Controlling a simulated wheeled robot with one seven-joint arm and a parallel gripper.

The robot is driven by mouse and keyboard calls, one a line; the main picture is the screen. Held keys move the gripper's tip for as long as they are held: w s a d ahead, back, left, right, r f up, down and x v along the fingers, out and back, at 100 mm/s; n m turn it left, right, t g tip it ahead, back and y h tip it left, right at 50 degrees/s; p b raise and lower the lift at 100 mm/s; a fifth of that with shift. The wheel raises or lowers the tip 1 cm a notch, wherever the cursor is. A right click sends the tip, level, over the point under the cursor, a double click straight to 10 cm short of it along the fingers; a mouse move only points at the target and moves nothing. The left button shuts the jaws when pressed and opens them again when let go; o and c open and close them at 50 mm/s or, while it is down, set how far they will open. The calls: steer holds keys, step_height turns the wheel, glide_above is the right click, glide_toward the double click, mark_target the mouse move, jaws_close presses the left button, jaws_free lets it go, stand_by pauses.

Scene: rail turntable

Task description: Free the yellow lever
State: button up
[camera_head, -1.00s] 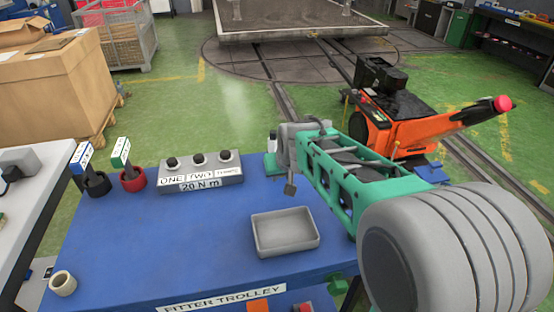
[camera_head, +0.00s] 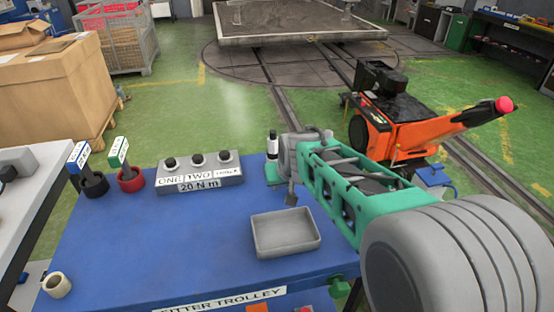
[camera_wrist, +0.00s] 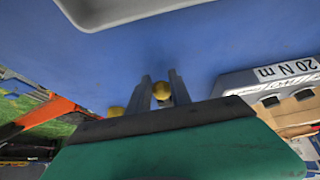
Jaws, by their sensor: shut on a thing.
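My gripper (camera_wrist: 161,90) shows in the wrist view as two grey fingers over the blue trolley top. They are shut on a small rounded yellow piece (camera_wrist: 162,91). A second yellow piece (camera_wrist: 116,111) shows just left of the fingers. I cannot tell whether either belongs to the yellow lever, and no lever shape is clear in either view. In the head view my gripper (camera_head: 291,197) is low over the trolley, just behind the grey tray, and what it holds is too small to see there.
An orange machine (camera_head: 415,133) stands behind, beside the rails.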

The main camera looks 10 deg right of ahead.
steer(key=o, duration=0.9)
steer(key=shift+r, duration=0.15)
steer(key=shift+p+v, duration=1.15)
steer(key=shift+v, duration=0.75)
steer(key=shift+p+v, duration=0.7)
steer(key=shift+v, duration=0.8)
